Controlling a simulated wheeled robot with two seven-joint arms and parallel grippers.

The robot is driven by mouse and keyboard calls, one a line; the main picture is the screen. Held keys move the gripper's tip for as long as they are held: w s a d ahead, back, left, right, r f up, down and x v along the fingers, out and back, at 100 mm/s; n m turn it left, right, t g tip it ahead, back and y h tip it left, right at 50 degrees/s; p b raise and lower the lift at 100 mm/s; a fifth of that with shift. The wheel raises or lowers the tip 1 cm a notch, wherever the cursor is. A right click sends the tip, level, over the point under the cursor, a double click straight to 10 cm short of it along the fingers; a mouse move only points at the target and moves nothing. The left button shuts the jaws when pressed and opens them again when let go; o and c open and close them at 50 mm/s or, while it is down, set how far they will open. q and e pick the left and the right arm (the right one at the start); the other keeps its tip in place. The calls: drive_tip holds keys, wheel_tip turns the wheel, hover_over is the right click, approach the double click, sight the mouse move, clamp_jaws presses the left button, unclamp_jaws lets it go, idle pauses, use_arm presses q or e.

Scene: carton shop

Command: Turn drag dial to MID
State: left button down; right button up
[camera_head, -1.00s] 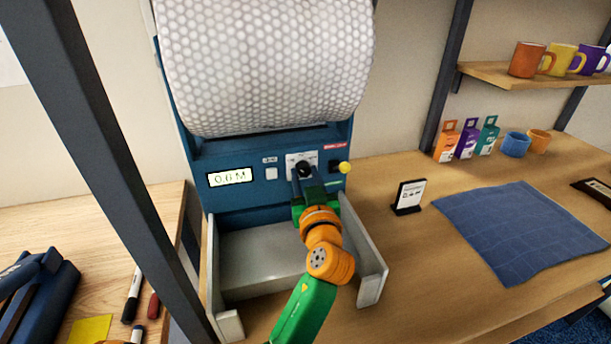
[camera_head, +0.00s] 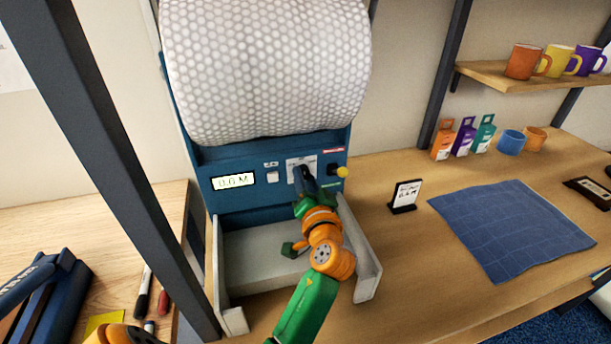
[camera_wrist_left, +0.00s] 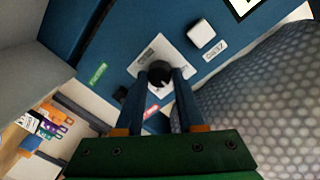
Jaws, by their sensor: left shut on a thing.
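The drag dial is a round black knob (camera_wrist_left: 159,75) on a white plate (camera_wrist_left: 143,58) in the left wrist view. It has a pale pointer mark, but its setting labels are too small to read. My left gripper (camera_head: 304,178) is shut on the dial, with one finger on each side of it. In the head view the fingers hide most of the knob. The dial sits on the blue front panel of the dispenser (camera_head: 205,170), under the bubble-wrap roll (camera_head: 265,70). My right gripper is not in view.
A small display (camera_head: 233,181) and a white button (camera_head: 272,177) are left of the dial. A grey tray (camera_head: 366,270) with raised side walls lies below.

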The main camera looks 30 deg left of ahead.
use_arm(q)
drive_tip(key=shift+m, duration=0.4)
drive_tip(key=c, duration=0.5)
unclamp_jaws()
